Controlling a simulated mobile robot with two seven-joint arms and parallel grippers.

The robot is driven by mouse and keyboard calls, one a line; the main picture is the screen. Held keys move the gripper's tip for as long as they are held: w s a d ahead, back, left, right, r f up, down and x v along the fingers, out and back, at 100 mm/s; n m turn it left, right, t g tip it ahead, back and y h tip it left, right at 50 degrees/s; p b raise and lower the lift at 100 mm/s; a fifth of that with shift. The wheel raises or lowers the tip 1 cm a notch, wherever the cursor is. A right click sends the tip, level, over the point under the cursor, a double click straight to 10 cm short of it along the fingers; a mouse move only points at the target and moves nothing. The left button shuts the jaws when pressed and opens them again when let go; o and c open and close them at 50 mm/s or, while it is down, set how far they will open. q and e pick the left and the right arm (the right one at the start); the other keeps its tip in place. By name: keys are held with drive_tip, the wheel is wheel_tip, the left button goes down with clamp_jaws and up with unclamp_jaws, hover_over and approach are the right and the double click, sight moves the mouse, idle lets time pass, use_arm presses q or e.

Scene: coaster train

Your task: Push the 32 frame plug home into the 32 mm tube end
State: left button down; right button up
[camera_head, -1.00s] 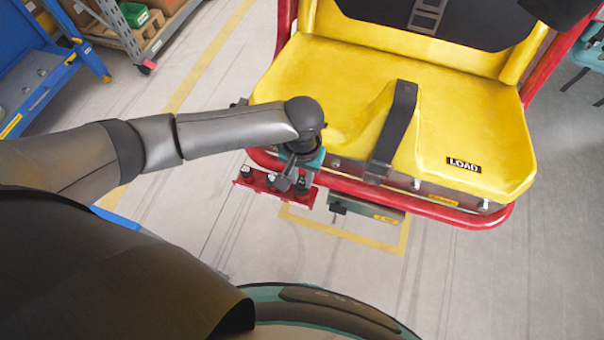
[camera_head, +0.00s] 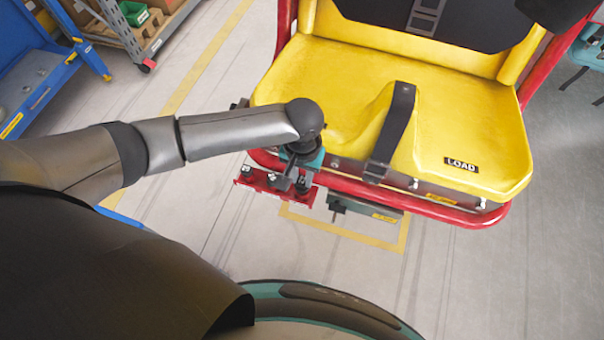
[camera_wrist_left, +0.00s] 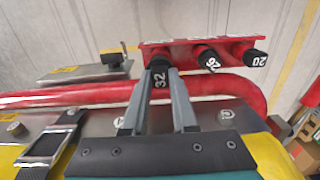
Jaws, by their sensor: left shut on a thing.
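My left gripper (camera_head: 301,184) is over the right end of a red plug rack (camera_head: 255,181), in front of the yellow seat. In the left wrist view the two fingers (camera_wrist_left: 160,70) are shut on the black 32 frame plug (camera_wrist_left: 160,80), whose white number faces the camera. The plug is at the edge of the red rack (camera_wrist_left: 185,47); I cannot tell whether it still sits in the rack. A red frame tube (camera_wrist_left: 225,84) runs behind the fingers. I cannot make out an open 32 mm tube end. My right gripper is not in view.
Two other numbered black plugs, one marked 20 (camera_wrist_left: 257,59) and one beside it (camera_wrist_left: 209,60), stand in the rack. A grey plate (camera_head: 365,207) hangs under the yellow seat (camera_head: 450,120). A blue bench (camera_head: 40,80) stands at left. Open floor lies in front.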

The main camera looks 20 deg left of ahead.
use_arm(q)
drive_tip(key=shift+f+b, duration=0.6)
drive_tip(key=shift+f, duration=1)
idle(0.3)
unclamp_jaws()
idle(0.7)
wheel_tip(320, 180, up, 7)
drive_tip(key=p, duration=0.9)
idle(0.5)
idle(0.5)
